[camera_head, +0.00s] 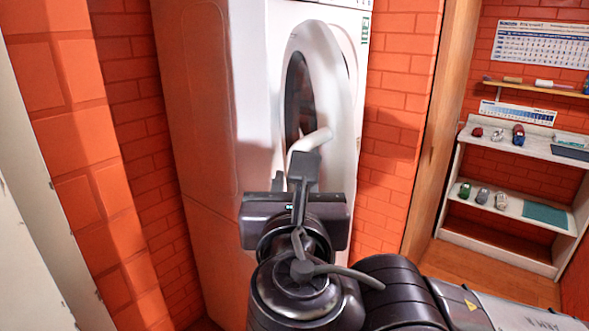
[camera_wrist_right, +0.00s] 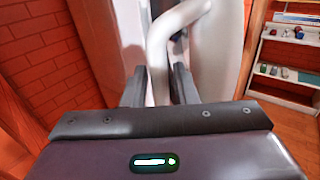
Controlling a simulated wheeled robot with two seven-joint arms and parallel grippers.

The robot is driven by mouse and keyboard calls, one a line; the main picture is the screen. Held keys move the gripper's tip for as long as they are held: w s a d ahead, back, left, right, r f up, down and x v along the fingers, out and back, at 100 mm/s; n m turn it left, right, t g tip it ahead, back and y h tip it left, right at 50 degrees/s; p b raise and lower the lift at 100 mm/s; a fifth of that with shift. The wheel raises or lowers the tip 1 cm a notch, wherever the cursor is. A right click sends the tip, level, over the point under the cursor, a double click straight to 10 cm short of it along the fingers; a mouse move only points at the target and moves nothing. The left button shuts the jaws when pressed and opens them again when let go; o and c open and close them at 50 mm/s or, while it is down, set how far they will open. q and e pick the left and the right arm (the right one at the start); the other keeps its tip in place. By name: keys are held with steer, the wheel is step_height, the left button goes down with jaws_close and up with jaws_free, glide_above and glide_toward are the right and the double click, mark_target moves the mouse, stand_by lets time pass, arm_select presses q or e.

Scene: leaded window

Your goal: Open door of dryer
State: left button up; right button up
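The dryer (camera_head: 248,120) is a tall white machine in the alcove, seen at an angle. Its round door (camera_head: 338,88) has a thick white rim and dark glass. I cannot tell whether the door stands slightly ajar. A curved white handle (camera_head: 310,142) sticks out from the door; it also shows in the right wrist view (camera_wrist_right: 158,62). My right gripper (camera_head: 298,170) is at the handle. In the right wrist view its two dark fingers (camera_wrist_right: 158,92) lie on either side of the handle, with no clear gap. My left gripper is not in view.
Orange brick walls (camera_head: 85,120) stand close on both sides of the dryer. A wooden post (camera_head: 440,130) is to the right. Beyond it, a white shelf unit (camera_head: 500,252) holds several small toy-like items. Open wooden floor shows at the lower right.

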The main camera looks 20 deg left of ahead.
steer(key=shift+x, duration=1.55)
jaws_close()
